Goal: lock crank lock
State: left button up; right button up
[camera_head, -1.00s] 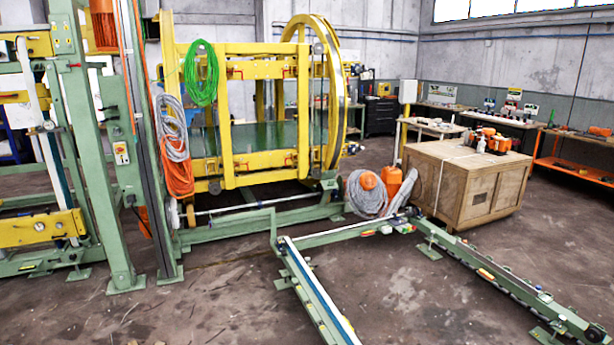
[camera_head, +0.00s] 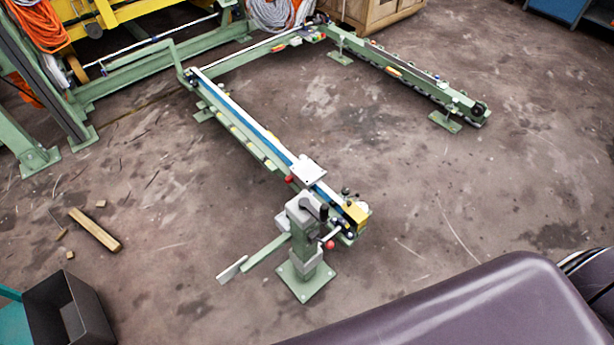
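A green post with a grey head (camera_head: 305,213) stands on a square base plate at the near end of a green rail frame. A black lever (camera_head: 313,208) sits on top of the head. A crank-like metal handle with a red knob (camera_head: 329,244) sticks out at its right side. Another red knob (camera_head: 290,179) shows just behind the head. Which of these parts is the lock, I cannot tell at this size. Neither of my grippers is in view.
The rail (camera_head: 250,122) runs back to the yellow and green machine (camera_head: 100,20). A wooden block (camera_head: 94,230) and small scraps lie on the floor at left. A dark open bin (camera_head: 68,310) stands at lower left. The floor right of the post is clear.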

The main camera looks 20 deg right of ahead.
aim_at(329, 244)
jog(key=z, duration=0.85)
